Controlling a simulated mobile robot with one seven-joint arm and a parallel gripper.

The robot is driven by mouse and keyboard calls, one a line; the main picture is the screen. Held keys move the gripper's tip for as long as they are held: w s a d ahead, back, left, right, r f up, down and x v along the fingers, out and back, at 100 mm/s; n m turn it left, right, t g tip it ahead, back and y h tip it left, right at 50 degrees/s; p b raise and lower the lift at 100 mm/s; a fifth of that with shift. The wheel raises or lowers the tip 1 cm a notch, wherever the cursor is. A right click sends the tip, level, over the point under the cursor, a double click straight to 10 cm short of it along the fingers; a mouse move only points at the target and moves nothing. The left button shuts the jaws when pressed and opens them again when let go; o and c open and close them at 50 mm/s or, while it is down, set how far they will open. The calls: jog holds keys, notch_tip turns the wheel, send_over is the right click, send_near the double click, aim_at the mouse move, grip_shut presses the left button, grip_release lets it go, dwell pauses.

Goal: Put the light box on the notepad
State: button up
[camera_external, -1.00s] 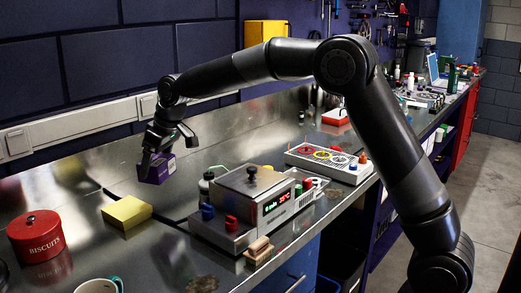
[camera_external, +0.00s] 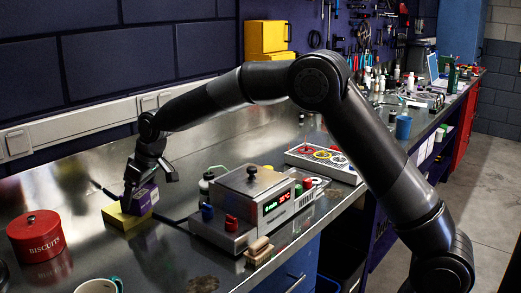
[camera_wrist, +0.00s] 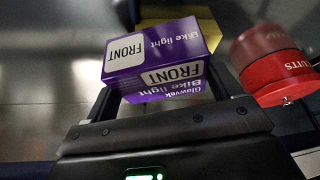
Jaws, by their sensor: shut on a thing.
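The light box is a small purple carton (camera_external: 144,197) marked "Bike light FRONT". It also fills the middle of the wrist view (camera_wrist: 165,62). My gripper (camera_external: 140,185) is shut on it, with a finger on either side. The notepad is a yellow block (camera_external: 124,217) on the metal bench, and it shows behind the carton in the wrist view (camera_wrist: 190,14). The carton is at the right part of the notepad in the external view, on or just above it. Whether they touch I cannot tell.
A red biscuit tin (camera_external: 36,236) stands left of the notepad, and a cup (camera_external: 99,286) is at the front edge. A grey device with a display (camera_external: 250,205) stands to the right. Bare bench lies in front of the notepad.

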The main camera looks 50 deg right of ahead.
jog(key=shift+f, duration=0.15)
jog(key=o, duration=0.9)
jog(key=v, duration=1.2)
jog(key=shift+r, duration=0.25)
jog(key=s+d+r+m, duration=0.1)
jog(key=s+d+r, duration=0.25)
jog(key=s, duration=0.25)
jog(key=s+d+r+h, duration=0.1)
jog(key=s+d+r, duration=0.1)
jog(key=s+d, duration=0.35)
jog(key=s+d+r+m, duration=0.1)
jog(key=s+d+r, duration=0.1)
jog(key=s, duration=0.6)
jog(key=s+d+f+m, duration=0.1)
jog(key=s+d+f, duration=0.1)
jog(key=s, duration=0.5)
jog(key=s+d+f+t, duration=0.1)
jog(key=s+d+f, duration=0.1)
jog(key=s, duration=0.6)
jog(key=s+d+f+m, duration=0.1)
jog(key=s+d+f, duration=0.1)
jog(key=s, duration=0.5)
jog(key=shift+s+d+f+m+h, duration=0.3)
jog(key=shift+d+f+h, duration=0.05)
jog(key=shift+h, duration=0.05)
